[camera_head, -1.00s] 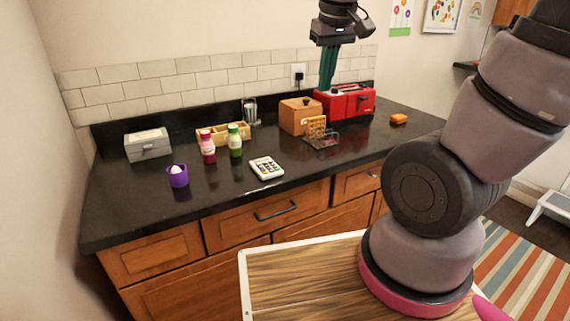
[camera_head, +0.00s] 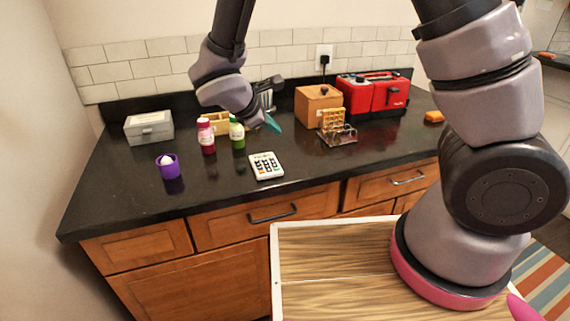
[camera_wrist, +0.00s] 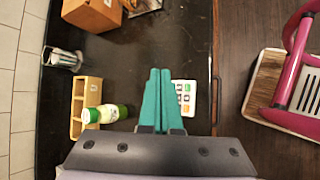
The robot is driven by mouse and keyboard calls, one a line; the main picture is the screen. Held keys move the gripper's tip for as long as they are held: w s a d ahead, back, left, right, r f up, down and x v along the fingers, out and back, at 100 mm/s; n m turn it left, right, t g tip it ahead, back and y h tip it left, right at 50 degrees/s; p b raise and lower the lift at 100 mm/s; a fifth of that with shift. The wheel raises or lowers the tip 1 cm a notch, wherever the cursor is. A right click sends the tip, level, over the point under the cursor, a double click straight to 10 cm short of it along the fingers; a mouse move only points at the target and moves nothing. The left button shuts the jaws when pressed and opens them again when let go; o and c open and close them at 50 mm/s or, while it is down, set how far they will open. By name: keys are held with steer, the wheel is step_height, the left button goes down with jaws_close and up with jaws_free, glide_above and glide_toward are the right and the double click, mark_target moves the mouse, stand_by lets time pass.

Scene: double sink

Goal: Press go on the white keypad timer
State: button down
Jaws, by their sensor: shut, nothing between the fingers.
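The white keypad timer (camera_head: 266,166) lies flat on the black counter near its front edge, with dark and coloured keys on its face. It also shows in the wrist view (camera_wrist: 185,95), just right of the fingers, which hide part of its left side. My gripper (camera_head: 273,124) has teal fingers, shut and empty. In the head view its tips are above and behind the timer, apart from it. In the wrist view the fingers (camera_wrist: 159,72) lie together, side by side. I cannot read the key labels, so I cannot tell which key is go.
Left of the timer stand a green-capped bottle (camera_head: 237,133), a pink bottle (camera_head: 206,136) and a purple cup (camera_head: 170,167). The counter around the timer is clear.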

mark_target(273, 171)
steer(key=shift+w+a+f+n, duration=0.1)
steer(key=shift+a+f+n, duration=0.1)
steer(key=shift+f+n, duration=0.1)
steer(key=shift+f, duration=4.35)
steer(key=shift+f, duration=0.1)
steer(key=shift+f, duration=0.35)
steer(key=shift+f, duration=0.25)
steer(key=shift+r, duration=0.7)
